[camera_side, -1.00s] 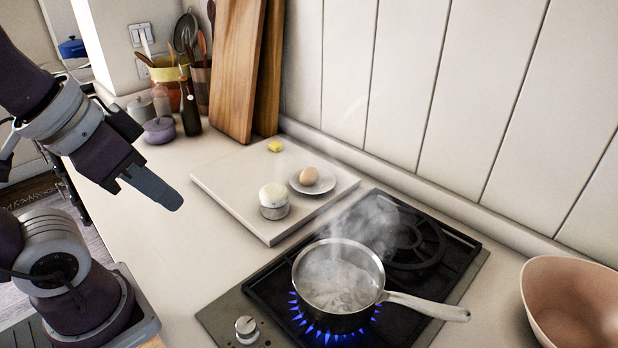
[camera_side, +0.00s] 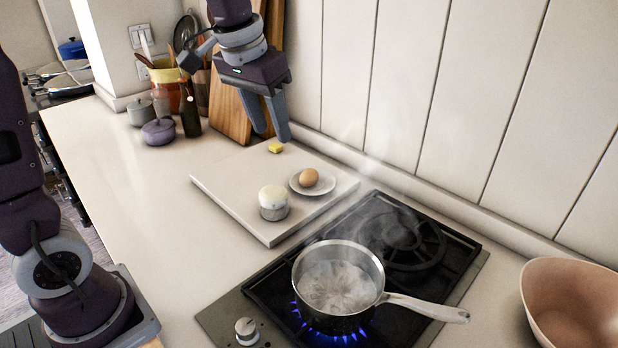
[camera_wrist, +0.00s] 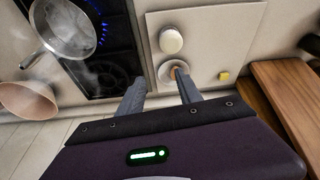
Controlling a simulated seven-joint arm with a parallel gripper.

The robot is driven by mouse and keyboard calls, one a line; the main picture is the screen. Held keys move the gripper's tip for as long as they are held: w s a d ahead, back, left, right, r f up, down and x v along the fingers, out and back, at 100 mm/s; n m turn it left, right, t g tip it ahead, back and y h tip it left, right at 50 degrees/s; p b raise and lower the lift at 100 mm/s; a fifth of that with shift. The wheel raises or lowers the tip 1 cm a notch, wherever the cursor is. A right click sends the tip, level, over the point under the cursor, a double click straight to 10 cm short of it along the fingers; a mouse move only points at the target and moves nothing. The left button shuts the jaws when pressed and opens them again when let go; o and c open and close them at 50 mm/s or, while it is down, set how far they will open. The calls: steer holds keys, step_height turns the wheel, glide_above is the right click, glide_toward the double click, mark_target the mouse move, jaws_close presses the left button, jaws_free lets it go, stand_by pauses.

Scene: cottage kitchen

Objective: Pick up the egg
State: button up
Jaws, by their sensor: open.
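A brown egg (camera_side: 308,177) rests on a small white saucer (camera_side: 326,188) on a pale board (camera_side: 232,203). In the wrist view the egg (camera_wrist: 174,70) shows just past one finger, partly hidden by it, with the saucer (camera_wrist: 164,75) around it. My gripper (camera_side: 271,138) is open and empty. In the side view it hangs above the back of the board, up and to the left of the egg, fingers pointing down. In the wrist view my gripper (camera_wrist: 160,90) has its two fingers apart, with the saucer's edge between them.
A white-topped round pot (camera_side: 274,203) and a yellow piece (camera_side: 275,147) are on the board. A steaming saucepan (camera_side: 352,250) stands on a lit burner, its handle to the right. Wooden boards (camera_side: 228,108) lean against the wall. A pink bowl (camera_side: 570,270) is at far right.

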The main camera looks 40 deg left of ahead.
steer(key=g, duration=0.2)
glide_toward(308, 172)
steer(key=shift+n, duration=0.4)
steer(key=f, duration=0.6)
steer(key=w+f, duration=0.1)
steer(key=f, duration=0.2)
steer(key=shift+a, duration=0.2)
steer(key=shift+f, duration=0.4)
steer(key=c, duration=0.5)
